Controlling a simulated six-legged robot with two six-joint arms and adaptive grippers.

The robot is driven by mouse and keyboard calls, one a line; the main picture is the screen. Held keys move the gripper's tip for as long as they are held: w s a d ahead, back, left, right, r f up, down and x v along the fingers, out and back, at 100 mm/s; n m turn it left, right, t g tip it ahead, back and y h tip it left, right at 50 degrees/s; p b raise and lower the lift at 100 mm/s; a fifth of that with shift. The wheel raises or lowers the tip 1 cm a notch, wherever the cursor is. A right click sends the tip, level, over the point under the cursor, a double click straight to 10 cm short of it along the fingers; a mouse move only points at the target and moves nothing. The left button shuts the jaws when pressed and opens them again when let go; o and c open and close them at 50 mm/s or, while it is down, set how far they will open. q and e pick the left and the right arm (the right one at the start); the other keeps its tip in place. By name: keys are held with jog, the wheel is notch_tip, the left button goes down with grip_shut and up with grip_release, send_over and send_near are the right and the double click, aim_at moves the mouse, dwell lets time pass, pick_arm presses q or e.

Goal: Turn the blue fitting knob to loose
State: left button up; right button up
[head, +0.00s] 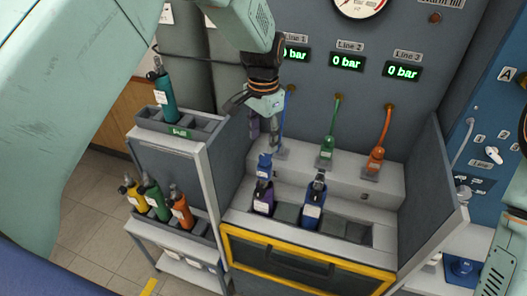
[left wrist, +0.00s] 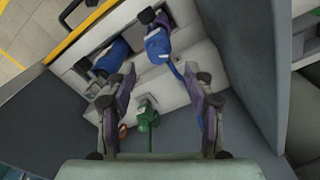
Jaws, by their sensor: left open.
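The blue fitting (head: 265,165) sits at the top of a purple-bodied bottle (head: 263,198) in the bench tray. In the left wrist view the blue fitting (left wrist: 158,48) shows near the top centre with its blue hose beside the right finger. I cannot tell the knob's setting. My left gripper (head: 266,130) is open and points down above and behind the fitting in the head view. In the left wrist view its fingers (left wrist: 160,78) are spread, with nothing held, and the fitting lies beyond their tips. My right gripper does not show.
A blue bottle (head: 312,207) stands right of the fitting. Green (head: 327,148) and orange (head: 375,160) fittings hang on hoses behind. Grey side panels (head: 430,185) flank the bench. A rack (head: 172,138) at left holds several bottles. All three line displays (head: 346,62) read 0 bar.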

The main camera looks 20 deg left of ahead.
aim_at(266, 157)
pick_arm(q)
jog(key=f, duration=0.2)
jog(key=d+f, duration=0.1)
jog(key=f, duration=0.2)
jog(key=shift+f+p, duration=0.15)
jog(key=shift+p, duration=0.15)
jog(key=shift+a+f, duration=0.1)
jog(key=shift+f, duration=0.05)
jog(key=shift+a+f, duration=0.1)
jog(key=shift+a, duration=0.35)
jog(key=shift+d, duration=0.45)
jog(key=c, duration=0.6)
jog(key=shift+s+a, duration=0.1)
jog(key=shift+a, duration=0.25)
grip_shut()
jog(key=shift+d, duration=0.1)
jog(key=shift+d, duration=0.2)
